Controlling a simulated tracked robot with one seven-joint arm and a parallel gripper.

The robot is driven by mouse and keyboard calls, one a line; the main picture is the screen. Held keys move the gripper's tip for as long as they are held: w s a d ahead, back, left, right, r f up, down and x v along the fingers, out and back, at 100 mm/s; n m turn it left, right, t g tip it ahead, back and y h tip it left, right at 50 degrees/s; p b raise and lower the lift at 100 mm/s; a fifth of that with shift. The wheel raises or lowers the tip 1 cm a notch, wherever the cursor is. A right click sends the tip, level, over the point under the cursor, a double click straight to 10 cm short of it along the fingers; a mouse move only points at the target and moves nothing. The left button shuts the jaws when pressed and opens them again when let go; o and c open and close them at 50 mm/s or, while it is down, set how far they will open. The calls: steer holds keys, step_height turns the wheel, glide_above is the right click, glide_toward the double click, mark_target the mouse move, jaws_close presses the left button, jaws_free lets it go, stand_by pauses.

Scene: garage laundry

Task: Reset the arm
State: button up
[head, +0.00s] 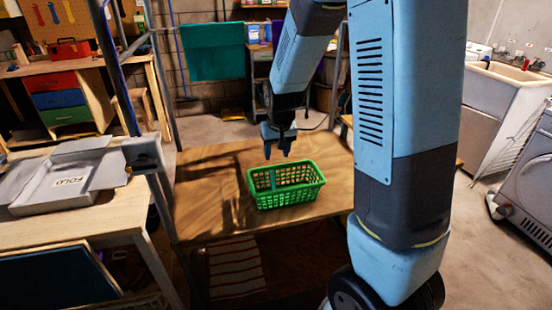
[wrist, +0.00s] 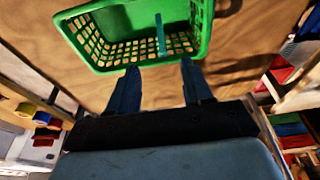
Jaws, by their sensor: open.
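My arm reaches down over a wooden table, and my gripper (head: 277,154) hangs above the far side of a green basket (head: 286,196). In the wrist view my gripper (wrist: 157,68) shows two blue fingers spread apart with nothing between them. The green basket also shows in the wrist view (wrist: 98,50), just beyond the fingertips. A blue-green upright object (head: 272,180) is inside the basket, near its left part in the head view. It also shows in the wrist view (wrist: 160,36). Whether the fingers touch the basket cannot be told.
The wooden table (head: 205,225) is mostly bare around the basket. A metal post stands at its left. A side bench (head: 112,208) with a grey tray marked FOLD (head: 70,185) is at the left. A sink (head: 505,90) and a machine (head: 530,180) stand at the right.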

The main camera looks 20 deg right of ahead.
steer(key=s+d+r+t, duration=0.1)
steer(key=s+d+r, duration=0.1)
steer(key=s+r, duration=0.95)
steer(key=s+d+r+t, duration=0.1)
steer(key=s+r, duration=0.8)
steer(key=s, duration=0.4)
steer(key=shift+s+d+r+t, duration=0.25)
steer(key=shift+s+d+t, duration=0.1)
steer(key=shift+t, duration=0.05)
